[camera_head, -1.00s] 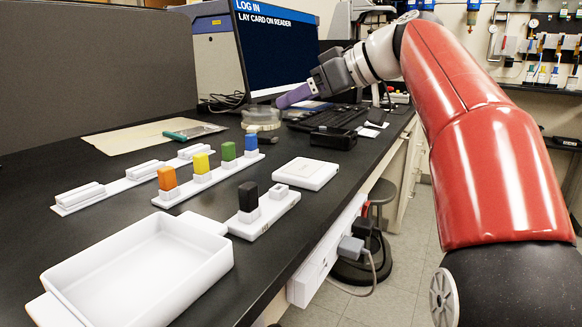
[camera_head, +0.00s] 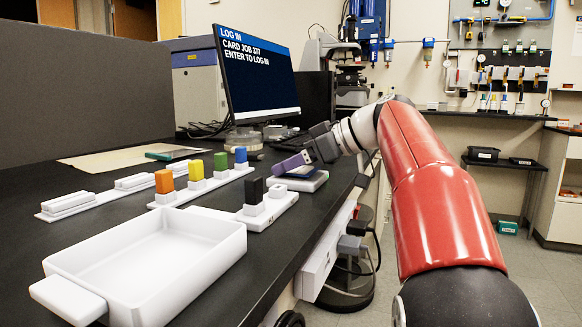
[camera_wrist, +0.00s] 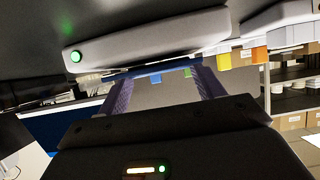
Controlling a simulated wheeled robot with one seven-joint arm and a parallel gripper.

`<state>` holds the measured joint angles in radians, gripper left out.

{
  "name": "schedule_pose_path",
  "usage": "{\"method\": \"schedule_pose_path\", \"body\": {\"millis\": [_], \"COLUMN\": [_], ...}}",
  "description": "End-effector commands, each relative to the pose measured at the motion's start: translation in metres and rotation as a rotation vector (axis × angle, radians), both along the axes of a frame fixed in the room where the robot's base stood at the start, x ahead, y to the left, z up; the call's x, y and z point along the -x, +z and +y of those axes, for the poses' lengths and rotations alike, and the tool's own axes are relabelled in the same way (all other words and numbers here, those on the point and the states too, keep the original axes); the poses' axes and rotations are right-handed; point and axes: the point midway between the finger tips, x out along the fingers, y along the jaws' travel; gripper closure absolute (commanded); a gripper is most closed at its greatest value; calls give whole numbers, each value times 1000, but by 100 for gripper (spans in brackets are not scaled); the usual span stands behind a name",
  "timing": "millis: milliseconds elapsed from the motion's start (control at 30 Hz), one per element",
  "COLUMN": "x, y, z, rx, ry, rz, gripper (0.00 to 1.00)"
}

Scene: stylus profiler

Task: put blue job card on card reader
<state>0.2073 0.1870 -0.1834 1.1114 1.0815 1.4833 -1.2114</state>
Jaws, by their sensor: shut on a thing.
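My gripper (camera_head: 284,165) has purple fingers and is low over the white card reader (camera_head: 312,184) on the bench. It is shut on the blue job card (camera_head: 303,172), a thin dark blue sheet at the top of the reader, partly hidden by the fingers. In the wrist view the card (camera_wrist: 153,72) shows as a narrow blue strip between the fingertips. The reader (camera_wrist: 150,40) shows a green light there. Whether the card lies flat on the reader is hard to tell. The monitor (camera_head: 260,80) reads "CARD JOB 377, ENTER TO LOG IN".
A white tray (camera_head: 60,262) stands at the front left. Holders with orange (camera_head: 164,182), yellow (camera_head: 196,170), green (camera_head: 221,162), blue (camera_head: 241,155) and black (camera_head: 254,190) blocks stand left of the reader. The bench edge is close on the reader's right.

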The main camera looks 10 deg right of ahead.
Motion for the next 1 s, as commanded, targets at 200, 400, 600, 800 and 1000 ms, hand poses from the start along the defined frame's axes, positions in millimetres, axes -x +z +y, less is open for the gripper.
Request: {"method": "schedule_pose_path", "body": {"millis": [200, 400, 600, 800, 1000], "x": [0, 0, 0, 7, 29], "y": [-3, -3, -2, 8, 28], "z": [0, 0, 0, -11, -41], "rx": [0, 0, 0, 1, 1], "ry": [-1, 0, 0, -4, -5], "rz": [0, 0, 0, -2, -3], "gripper": [29, 11, 11, 11, 11]}}
